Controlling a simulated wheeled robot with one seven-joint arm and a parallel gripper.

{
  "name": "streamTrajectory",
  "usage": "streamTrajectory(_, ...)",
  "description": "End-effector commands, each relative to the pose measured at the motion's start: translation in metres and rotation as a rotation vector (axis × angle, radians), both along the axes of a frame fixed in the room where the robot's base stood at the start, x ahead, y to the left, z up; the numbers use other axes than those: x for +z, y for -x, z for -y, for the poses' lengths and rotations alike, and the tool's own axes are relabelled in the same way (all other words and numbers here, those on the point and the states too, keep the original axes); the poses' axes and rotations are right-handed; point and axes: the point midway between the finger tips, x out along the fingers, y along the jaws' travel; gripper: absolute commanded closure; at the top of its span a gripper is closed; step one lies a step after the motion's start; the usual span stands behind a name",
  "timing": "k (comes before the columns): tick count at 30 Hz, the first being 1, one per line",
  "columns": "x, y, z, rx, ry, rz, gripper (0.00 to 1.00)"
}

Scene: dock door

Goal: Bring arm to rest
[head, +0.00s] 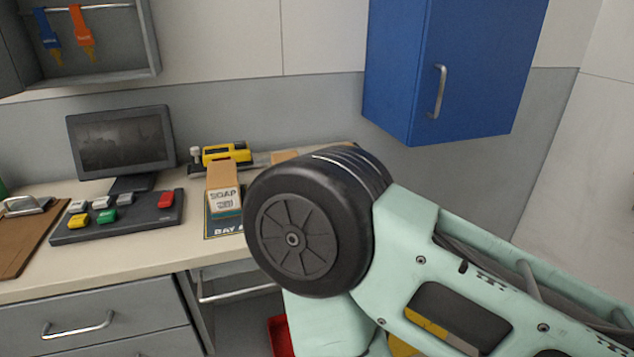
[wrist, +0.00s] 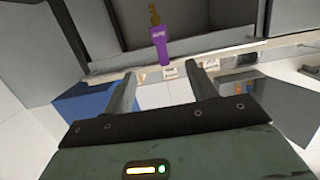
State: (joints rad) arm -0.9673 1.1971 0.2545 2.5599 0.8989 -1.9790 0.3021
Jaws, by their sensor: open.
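My arm rises from the lower right of the head view, and its large black joint covers part of the counter. My gripper (wrist: 158,92) shows only in the wrist view; its two grey fingers stand apart with nothing between them. Past the fingertips, a purple tag (wrist: 159,47) with a brass key hangs near a grey cabinet. The tag is apart from the fingers. Where the gripper is in the head view is hidden.
The counter (head: 130,262) holds a monitor (head: 122,142), a button panel (head: 118,220), a soap box (head: 223,190), a yellow tool (head: 226,153) and a clipboard (head: 20,235). A blue wall cabinet (head: 450,65) hangs above my arm. Blue and orange key tags (head: 82,27) hang in an open grey box.

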Motion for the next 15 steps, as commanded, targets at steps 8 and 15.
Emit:
streamTrajectory(8,-0.001,-0.024,-0.020,-0.046,-0.069,-0.316,0.43)
streamTrajectory(15,0.019,-0.020,-0.046,0.047,-0.065,-0.656,0.43)
